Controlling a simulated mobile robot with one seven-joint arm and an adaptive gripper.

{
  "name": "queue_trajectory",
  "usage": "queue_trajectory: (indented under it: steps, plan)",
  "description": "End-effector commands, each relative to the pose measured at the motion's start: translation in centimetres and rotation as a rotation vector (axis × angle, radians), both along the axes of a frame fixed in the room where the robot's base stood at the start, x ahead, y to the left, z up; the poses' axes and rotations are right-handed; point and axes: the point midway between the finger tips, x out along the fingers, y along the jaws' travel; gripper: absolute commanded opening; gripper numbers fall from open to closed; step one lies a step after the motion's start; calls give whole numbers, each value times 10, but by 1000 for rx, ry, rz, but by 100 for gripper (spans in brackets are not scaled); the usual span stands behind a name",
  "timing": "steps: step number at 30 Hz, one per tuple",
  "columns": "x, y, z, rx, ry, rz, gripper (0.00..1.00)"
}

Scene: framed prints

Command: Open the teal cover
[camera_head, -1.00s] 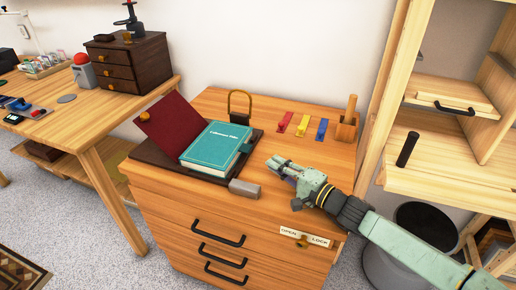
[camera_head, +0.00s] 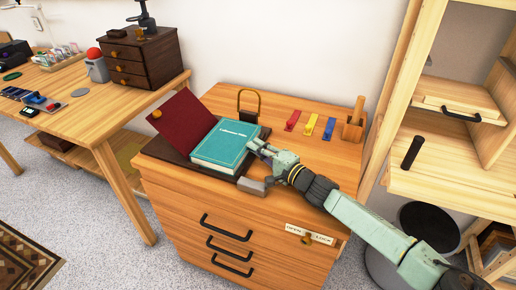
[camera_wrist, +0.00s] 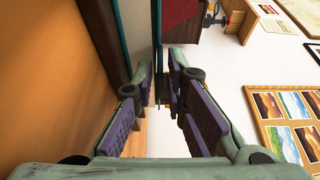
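A teal book with white lettering on its closed cover (camera_head: 224,146) lies on a dark base on the wooden cabinet top. My gripper (camera_head: 254,149) is at the book's right edge. In the wrist view, my gripper (camera_wrist: 160,82) has its two purple-padded fingers apart. The edge of the teal cover (camera_wrist: 157,25) and a thin dark tab (camera_wrist: 160,96) show between them. Whether either finger touches the tab is not clear. In the head view the tab is hidden by my gripper.
A dark red panel (camera_head: 182,125) with a round knob slants up left of the book. A padlock-like loop (camera_head: 249,103) stands behind it. A grey block (camera_head: 252,186) lies in front. Red, yellow and blue clips (camera_head: 310,124) and a wooden holder (camera_head: 353,131) are to the right.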

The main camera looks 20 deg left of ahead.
Motion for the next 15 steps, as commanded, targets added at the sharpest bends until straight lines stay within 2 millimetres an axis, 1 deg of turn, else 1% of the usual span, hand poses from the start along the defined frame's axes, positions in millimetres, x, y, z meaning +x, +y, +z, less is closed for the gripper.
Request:
queue_trajectory:
  steps: [2,7,15]
  plan:
    - [0,0,0,0,0,0,12]
    - [0,0,0,0,0,0,0]
    - [0,0,0,0,0,0,0]
